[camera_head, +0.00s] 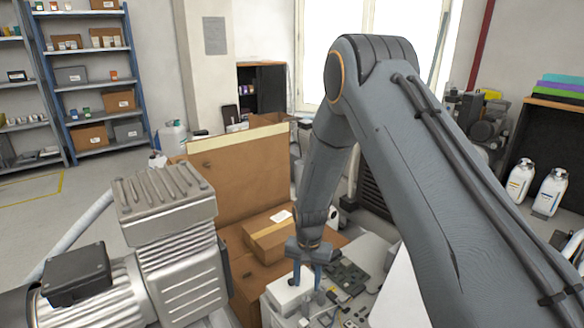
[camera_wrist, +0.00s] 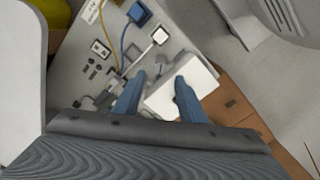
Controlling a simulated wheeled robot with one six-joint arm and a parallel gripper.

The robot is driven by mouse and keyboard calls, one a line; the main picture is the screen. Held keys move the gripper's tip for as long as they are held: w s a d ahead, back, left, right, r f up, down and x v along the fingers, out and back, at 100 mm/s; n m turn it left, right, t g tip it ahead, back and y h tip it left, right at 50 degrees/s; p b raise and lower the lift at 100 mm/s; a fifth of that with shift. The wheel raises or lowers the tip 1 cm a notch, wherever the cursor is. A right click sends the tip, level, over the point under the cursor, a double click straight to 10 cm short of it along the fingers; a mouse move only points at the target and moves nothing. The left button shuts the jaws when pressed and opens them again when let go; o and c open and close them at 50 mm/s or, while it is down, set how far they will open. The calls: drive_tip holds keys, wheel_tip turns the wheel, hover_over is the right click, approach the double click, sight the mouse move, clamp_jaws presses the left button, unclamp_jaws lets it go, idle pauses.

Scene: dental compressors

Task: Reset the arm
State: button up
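My arm reaches from the right of the head view down toward a cluttered work surface. My gripper (camera_head: 308,282) points downward at its end, over the near part of that surface. In the wrist view my gripper (camera_wrist: 156,92) shows two blue fingers set well apart, with nothing held between them. A white box-like object (camera_wrist: 181,88) lies below the fingers, partly covered by the right one. I cannot tell whether the fingers touch it.
A silver compressor (camera_head: 170,240) stands close at the left. An open cardboard box (camera_head: 240,175) and a smaller closed carton (camera_head: 268,236) are beside the work surface. Small parts and cables (camera_wrist: 122,45) lie on the surface. Shelves (camera_head: 90,80) stand at the far left, with clear floor before them.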

drive_tip(key=s+d+r+n, duration=0.1)
drive_tip(key=s+r, duration=0.4)
drive_tip(key=r, duration=0.5)
drive_tip(key=s+d+r+n, duration=0.1)
drive_tip(key=s+r+n, duration=0.1)
drive_tip(key=s+r, duration=0.6)
drive_tip(key=s+d+r+n, duration=0.2)
drive_tip(key=s+r, duration=0.4)
drive_tip(key=s, duration=0.2)
drive_tip(key=s+d+r+n, duration=0.1)
drive_tip(key=s+d+r, duration=0.1)
drive_tip(key=s+r, duration=0.6)
drive_tip(key=d+r+m+p, duration=0.2)
drive_tip(key=d+r+p, duration=0.4)
drive_tip(key=p, duration=0.9)
drive_tip(key=shift+s+d, duration=0.15)
drive_tip(key=shift+d, duration=0.75)
